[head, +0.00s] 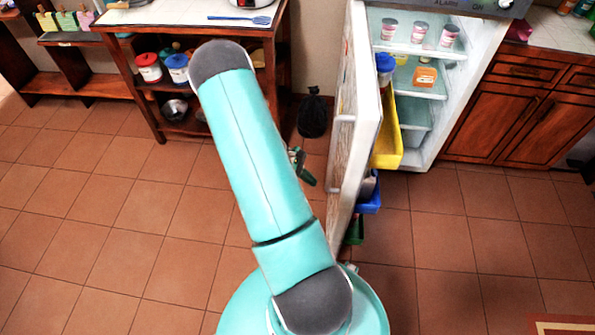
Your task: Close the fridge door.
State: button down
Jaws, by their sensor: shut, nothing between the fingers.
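The fridge (455,90) stands open at the upper right. Its white door (352,110) is swung wide toward me, seen nearly edge-on, with its outer face and handle (336,150) to the left. Yellow (389,140), blue (370,198) and green (355,231) bins show on the door's inner side. My gripper (305,172) is mostly hidden behind my arm. Its small dark tip shows left of the door's outer face, and it looks shut and empty. A narrow gap shows between it and the door, though depth is hard to judge.
Jars (418,32) and an orange box (425,77) stand on fridge shelves. Dark wood cabinets (520,110) adjoin the fridge at right. A wooden shelf unit (150,110) and a black bag (312,115) are at the back.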

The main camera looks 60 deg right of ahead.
jog(key=shift+s+d, duration=0.15)
jog(key=shift+s, duration=0.4)
jog(key=shift+s+d, duration=0.15)
jog(key=shift+s, duration=0.4)
jog(key=shift+s+d, duration=0.1)
